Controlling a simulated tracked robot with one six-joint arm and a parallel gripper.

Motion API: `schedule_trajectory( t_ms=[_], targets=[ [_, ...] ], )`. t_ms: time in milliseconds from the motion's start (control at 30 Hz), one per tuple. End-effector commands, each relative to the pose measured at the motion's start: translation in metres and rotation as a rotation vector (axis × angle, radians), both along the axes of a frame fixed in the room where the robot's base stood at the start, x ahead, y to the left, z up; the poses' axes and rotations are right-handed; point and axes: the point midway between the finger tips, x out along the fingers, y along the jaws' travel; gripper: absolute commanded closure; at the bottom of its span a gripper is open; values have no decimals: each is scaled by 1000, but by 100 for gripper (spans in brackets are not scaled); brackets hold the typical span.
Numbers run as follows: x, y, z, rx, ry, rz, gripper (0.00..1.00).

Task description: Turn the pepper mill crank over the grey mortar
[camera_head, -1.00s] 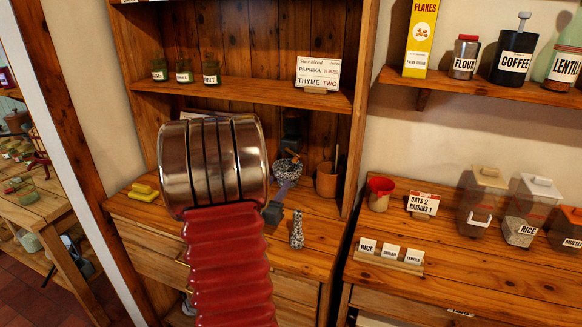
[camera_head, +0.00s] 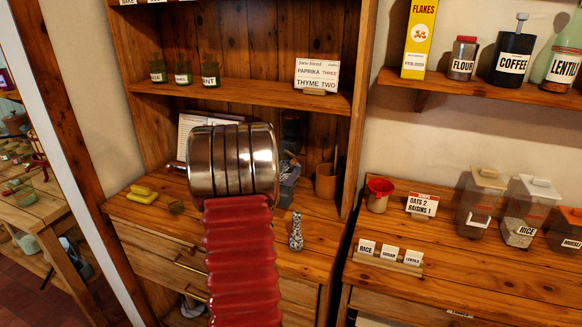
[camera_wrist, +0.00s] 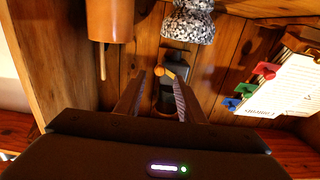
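The pepper mill (camera_wrist: 178,62) is a dark, narrow body on the back boards in the wrist view. Its small orange-brown crank knob (camera_wrist: 159,71) shows between and just beyond my fingertips. My gripper (camera_wrist: 160,80) is open, its two dark fingers apart on either side of the knob; I cannot tell whether either touches it. The grey speckled mortar (camera_wrist: 187,22) is at the top of the wrist view, which appears upside down. In the head view the mill (camera_head: 292,125) is a dark shape in the shelf recess.
A brown pot (camera_head: 327,182) with a stick stands right of the mill; it shows in the wrist view (camera_wrist: 110,20) too. Cards with coloured tabs (camera_wrist: 275,93) are beside my gripper. Yellow blocks (camera_head: 142,192) lie left.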

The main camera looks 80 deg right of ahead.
Motion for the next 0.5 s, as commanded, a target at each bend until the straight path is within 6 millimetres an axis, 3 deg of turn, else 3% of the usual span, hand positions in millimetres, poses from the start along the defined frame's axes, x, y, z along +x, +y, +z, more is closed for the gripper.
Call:
schedule_trajectory(
  t_ms=[300,500],
  targets=[
    [-4,-42,0,0,1,-1,64],
    [-5,-52,0,1,1,0,64]
  ],
)
